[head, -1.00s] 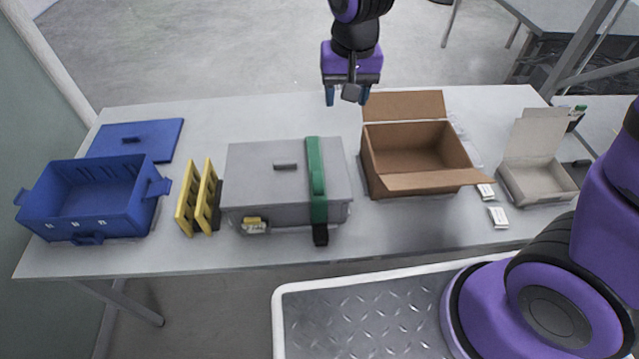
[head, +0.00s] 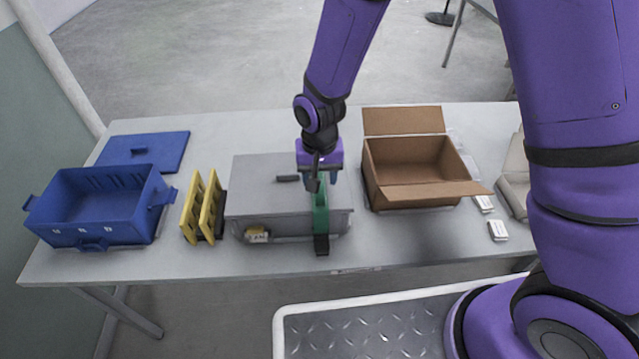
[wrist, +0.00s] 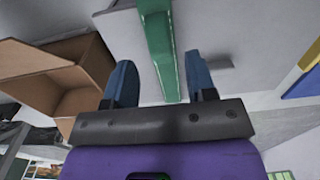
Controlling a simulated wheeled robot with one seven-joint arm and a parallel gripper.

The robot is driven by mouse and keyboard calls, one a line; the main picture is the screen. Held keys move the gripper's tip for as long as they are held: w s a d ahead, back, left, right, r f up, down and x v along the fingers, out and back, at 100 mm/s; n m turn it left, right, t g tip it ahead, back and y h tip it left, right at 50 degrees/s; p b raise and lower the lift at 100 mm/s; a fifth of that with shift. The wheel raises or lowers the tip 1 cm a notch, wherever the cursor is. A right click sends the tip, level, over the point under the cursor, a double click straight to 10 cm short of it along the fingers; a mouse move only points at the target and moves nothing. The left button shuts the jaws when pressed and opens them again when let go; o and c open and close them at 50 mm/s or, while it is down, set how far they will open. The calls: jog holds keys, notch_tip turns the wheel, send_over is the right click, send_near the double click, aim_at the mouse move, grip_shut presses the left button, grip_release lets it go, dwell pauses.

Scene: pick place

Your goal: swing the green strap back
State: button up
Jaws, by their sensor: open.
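The green strap (head: 321,213) runs over the right part of the grey case (head: 265,197) and down its front, with a dark end below. In the wrist view the strap (wrist: 158,45) passes between and beyond the two blue fingers of my gripper (wrist: 162,85). My gripper (head: 320,181) is open, above the strap on the case lid, and hides the strap's upper part in the head view. Whether the fingers touch the strap I cannot tell. The case's small lid handle (head: 288,178) is left of my gripper.
An open cardboard box (head: 410,165) stands right of the case. Yellow panels (head: 203,207) and a blue crate (head: 95,205) stand left. A blue lid (head: 145,152) lies behind the crate. Small white boxes (head: 497,230) lie at the right. Bare table (head: 245,133) shows behind the case.

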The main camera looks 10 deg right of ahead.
jog(key=shift+f, duration=1.55)
grip_shut()
